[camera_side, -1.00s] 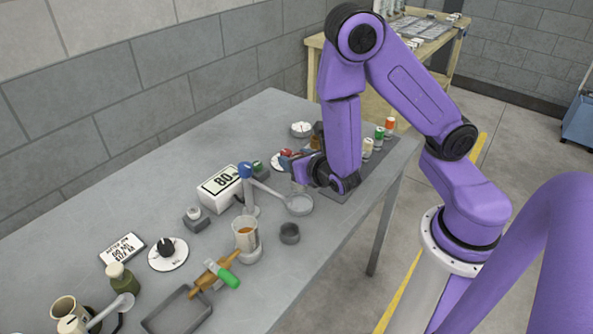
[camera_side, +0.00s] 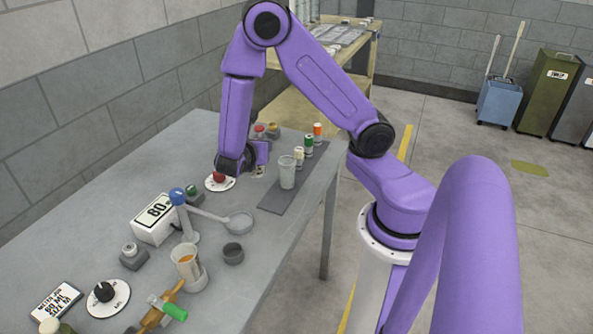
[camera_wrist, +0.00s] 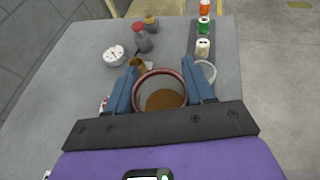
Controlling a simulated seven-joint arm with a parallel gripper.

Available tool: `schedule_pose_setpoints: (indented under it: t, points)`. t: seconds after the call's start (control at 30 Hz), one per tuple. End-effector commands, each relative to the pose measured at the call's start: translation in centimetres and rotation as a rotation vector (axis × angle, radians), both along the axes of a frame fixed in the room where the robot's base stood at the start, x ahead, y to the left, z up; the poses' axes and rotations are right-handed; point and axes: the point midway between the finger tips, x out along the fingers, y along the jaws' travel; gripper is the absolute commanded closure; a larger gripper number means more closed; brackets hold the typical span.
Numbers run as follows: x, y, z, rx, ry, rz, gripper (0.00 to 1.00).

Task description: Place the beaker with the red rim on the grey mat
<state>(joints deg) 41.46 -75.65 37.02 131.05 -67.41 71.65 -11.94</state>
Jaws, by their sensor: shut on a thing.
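In the wrist view, my gripper (camera_wrist: 162,90) is shut on the beaker with the dark red rim (camera_wrist: 160,72), one blue finger on each side. Brown content shows inside it. In the side view my gripper (camera_side: 242,168) is left of the grey mat (camera_side: 268,203), beside the red-knobbed dial; the held beaker is mostly hidden there, and its height above the table is unclear. The mat carries a clear beaker (camera_side: 287,172), whose rim also shows in the wrist view (camera_wrist: 208,72), just right of the held beaker.
White, green and orange-topped vials (camera_side: 309,146) stand along the mat's far part. The red-knobbed dial (camera_side: 219,178) is close to my gripper. The mat's near end is bare.

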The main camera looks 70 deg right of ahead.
Motion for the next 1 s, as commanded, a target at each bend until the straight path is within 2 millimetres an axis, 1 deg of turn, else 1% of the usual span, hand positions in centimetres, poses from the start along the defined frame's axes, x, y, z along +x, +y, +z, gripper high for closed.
schedule_pose_setpoints:
  t: [0.03, 0.1, 0.2, 0.3, 0.4, 0.57, 0.8, 1.0]
  points:
    - [-0.6, -0.6, -0.3, -0.001, -0.001, -0.095, 0.8]
    - [-1.6, -1.2, -0.6, 0.0, 0.0, -0.226, 0.8]
    - [-3.0, -1.6, -1.1, -0.001, 0.0, -0.393, 0.8]
    - [-4.0, -1.6, -1.5, -0.001, 0.0, -0.523, 0.8]
    - [-4.7, -1.4, -1.8, 0.0, 0.001, -0.61, 0.8]
    - [-5.1, -1.2, -2.6, -0.003, 0.003, -0.668, 0.8]
    - [-5.2, -1.2, -5.6, -0.003, 0.002, -0.67, 0.8]
    - [-5.2, -1.2, -6.9, -0.003, 0.002, -0.669, 0.8]
